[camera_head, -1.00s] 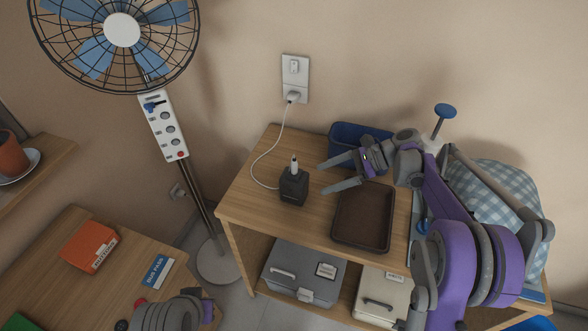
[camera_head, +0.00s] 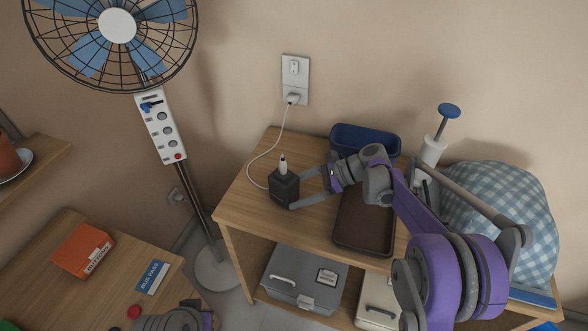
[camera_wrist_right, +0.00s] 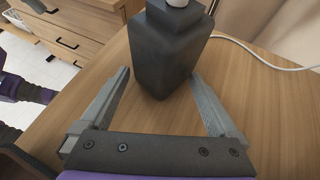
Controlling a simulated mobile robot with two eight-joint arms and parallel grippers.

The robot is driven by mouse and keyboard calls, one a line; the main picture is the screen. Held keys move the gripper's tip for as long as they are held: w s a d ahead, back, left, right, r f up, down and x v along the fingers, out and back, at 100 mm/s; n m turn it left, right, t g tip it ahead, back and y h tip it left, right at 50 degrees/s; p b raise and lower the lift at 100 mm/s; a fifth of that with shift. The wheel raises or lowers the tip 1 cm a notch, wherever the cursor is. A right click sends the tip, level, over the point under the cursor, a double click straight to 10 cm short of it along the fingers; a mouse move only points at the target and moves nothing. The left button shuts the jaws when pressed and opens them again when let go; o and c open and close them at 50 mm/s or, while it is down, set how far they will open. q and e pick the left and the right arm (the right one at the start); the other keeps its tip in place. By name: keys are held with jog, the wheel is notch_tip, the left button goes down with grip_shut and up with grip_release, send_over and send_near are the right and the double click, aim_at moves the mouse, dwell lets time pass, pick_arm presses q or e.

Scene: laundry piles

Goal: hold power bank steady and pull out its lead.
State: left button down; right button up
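The power bank (camera_head: 284,190) is a dark upright block on the wooden shelf top, with a pale plug (camera_head: 283,165) in its top. A white lead (camera_head: 262,158) loops from it to the wall socket. My right gripper (camera_head: 297,190) is open, its fingertips at either side of the block. In the right wrist view, the power bank (camera_wrist_right: 168,55) stands between the tips of the right gripper (camera_wrist_right: 162,76); contact cannot be told. The lead (camera_wrist_right: 265,58) runs off to the right there. My left arm shows at the bottom edge of the head view, its gripper out of frame.
A brown tray (camera_head: 345,243) lies right of the power bank under my right arm. A blue bin (camera_head: 365,136), a pump bottle (camera_head: 433,150) and a checked cloth bundle (camera_head: 500,205) stand farther back and right. A fan (camera_head: 118,27) stands left. The shelf's front left is clear.

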jog(key=shift+c, duration=0.3)
grip_shut()
jog(key=c, duration=1.4)
grip_release()
jog(key=o, duration=1.6)
jog(key=shift+c, duration=0.2)
